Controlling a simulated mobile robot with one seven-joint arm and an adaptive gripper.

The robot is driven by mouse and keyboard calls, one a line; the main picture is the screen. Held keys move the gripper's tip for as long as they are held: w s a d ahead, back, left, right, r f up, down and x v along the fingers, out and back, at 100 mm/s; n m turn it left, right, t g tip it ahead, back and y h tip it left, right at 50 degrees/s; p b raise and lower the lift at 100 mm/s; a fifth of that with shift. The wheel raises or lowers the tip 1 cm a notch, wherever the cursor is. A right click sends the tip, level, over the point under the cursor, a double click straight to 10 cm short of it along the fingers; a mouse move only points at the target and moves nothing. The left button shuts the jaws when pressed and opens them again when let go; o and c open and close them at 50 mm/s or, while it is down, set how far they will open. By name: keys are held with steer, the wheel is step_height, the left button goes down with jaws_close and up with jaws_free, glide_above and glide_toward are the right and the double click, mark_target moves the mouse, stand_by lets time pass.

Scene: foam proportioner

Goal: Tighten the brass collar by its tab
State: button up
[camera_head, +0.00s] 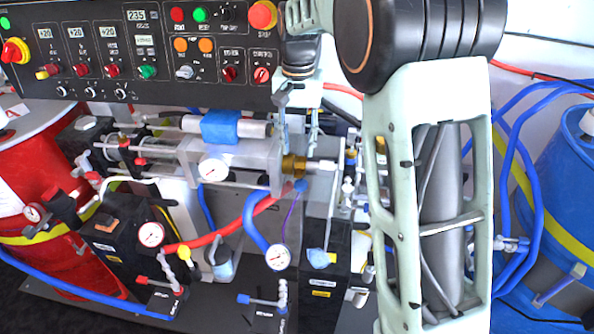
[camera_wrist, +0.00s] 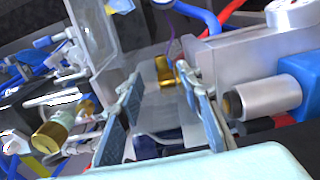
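The brass collar (camera_head: 292,165) sits at the right end of the grey pump block, around a horizontal metal rod. My gripper (camera_head: 298,139) points down just above it, its two fingers apart. In the wrist view a brass piece (camera_wrist: 163,69), apparently the collar or its tab, shows between and beyond the open fingertips (camera_wrist: 158,79). I see nothing held, and a gap remains between the fingers. I cannot tell the tab apart from the collar, nor whether a fingertip touches it.
The grey pump block (camera_head: 240,160) is close to the fingers. The control panel (camera_head: 140,50) stands behind. Another brass fitting (camera_wrist: 50,137) is at left in the wrist view. A red drum (camera_head: 35,185) and a blue drum (camera_head: 560,200) flank the rig; hoses and gauges crowd below.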

mark_target(298, 175)
step_height(298, 175, down, 9)
steer(key=shift+r+b, duration=0.1)
steer(key=shift+b, duration=0.3)
steer(key=shift+c, duration=0.6)
jaws_close()
